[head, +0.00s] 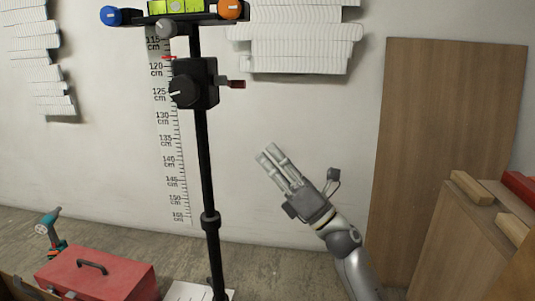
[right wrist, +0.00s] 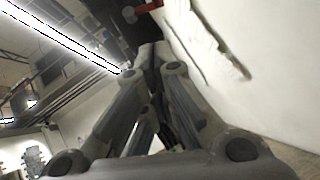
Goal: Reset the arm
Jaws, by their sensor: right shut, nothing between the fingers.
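My right gripper (head: 268,154) is shut and empty in the head view, right of the black stand. It is raised in front of the white wall and points up and to the left. In the right wrist view the fingers of my right gripper (right wrist: 152,52) meet at their tips with nothing between them. My right arm (head: 352,262) comes up from the bottom edge. My left gripper is not in the head view.
A black stand (head: 203,150) with knobs and a level rises left of my gripper. A wooden panel (head: 440,110) leans on the wall at right, behind wooden blocks (head: 472,187). White wall reliefs (head: 300,45) hang above.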

